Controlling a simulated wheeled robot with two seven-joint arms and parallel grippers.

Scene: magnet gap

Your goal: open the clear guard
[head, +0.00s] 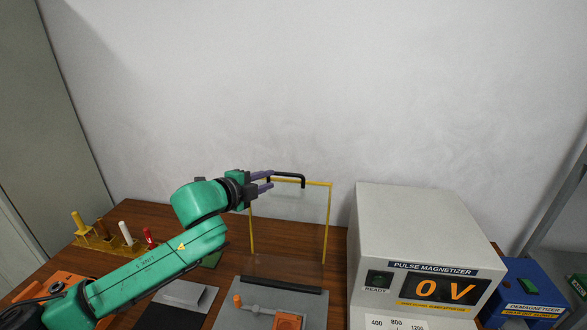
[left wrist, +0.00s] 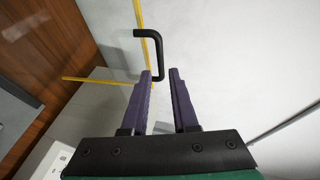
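The clear guard (head: 327,222) stands upright on its plate in the head view, with yellow edges and a see-through panel. Its black handle (head: 291,176) is on the top edge. My left gripper (head: 269,181) is at the left end of the handle, its purple fingers pointing right. Contact cannot be told. The guard's yellow edges (left wrist: 143,15) also show there. My right gripper is out of view.
The grey pulse magnetizer (head: 425,225), reading 0 V, stands right of the guard. A blue demagnetizer (head: 520,285) is farther right. A wooden rack (head: 100,243) with coloured pegs stands at the left. A grey plate with an orange part (head: 288,321) lies in front. Space above the guard is clear.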

